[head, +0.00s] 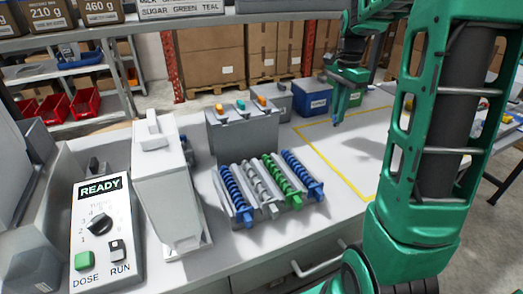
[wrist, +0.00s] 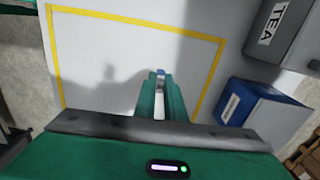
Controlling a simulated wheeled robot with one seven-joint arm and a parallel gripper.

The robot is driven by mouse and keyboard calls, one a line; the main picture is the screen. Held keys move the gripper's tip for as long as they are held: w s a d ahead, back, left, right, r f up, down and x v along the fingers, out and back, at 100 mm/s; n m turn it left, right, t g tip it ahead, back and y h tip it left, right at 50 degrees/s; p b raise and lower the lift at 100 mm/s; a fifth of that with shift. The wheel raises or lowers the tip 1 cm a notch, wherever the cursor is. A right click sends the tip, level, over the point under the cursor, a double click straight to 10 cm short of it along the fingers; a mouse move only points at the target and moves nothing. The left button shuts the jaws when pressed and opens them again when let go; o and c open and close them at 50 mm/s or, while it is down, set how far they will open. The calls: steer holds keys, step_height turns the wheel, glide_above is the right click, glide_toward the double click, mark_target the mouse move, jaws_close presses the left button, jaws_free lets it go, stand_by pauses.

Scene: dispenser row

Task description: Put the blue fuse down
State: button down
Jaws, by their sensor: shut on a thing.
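The blue fuse shows as a small blue piece at my fingertips in the head view (head: 336,123) and in the wrist view (wrist: 161,72). My gripper (head: 338,116) is shut on it; the green fingers (wrist: 160,92) hide most of it. The gripper is over the yellow-outlined area (head: 347,178) of the grey worktop, nearer its far left side in the head view. In the wrist view the yellow outline (wrist: 136,13) frames the fingers. I cannot tell how far the fuse is above the surface.
A blue bin (head: 312,99) and a grey TEA bin (wrist: 289,32) stand beside the outlined area. A dispenser with coloured spiral augers (head: 285,180) and a READY panel (head: 100,189) stand to the left. The outlined area looks bare apart from shadows.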

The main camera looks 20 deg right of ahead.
steer(key=shift+s+d+f, duration=0.35)
steer(key=shift+f, duration=0.25)
steer(key=shift+s+d+f, duration=0.3)
steer(key=shift+d+f, duration=0.05)
steer(key=shift+f, duration=0.25)
steer(key=shift+w+a+f, duration=0.15)
steer(key=shift+a, duration=0.1)
glide_above(285, 138)
steer(key=shift+d, duration=0.2)
steer(key=shift+w+a+f, duration=0.1)
steer(key=shift+a+f, duration=0.05)
steer(key=shift+f, duration=1.55)
steer(key=c, duration=2.3)
jaws_free()
steer(key=shift+f, duration=0.15)
steer(key=o, duration=0.5)
steer(key=shift+c, duration=0.2)
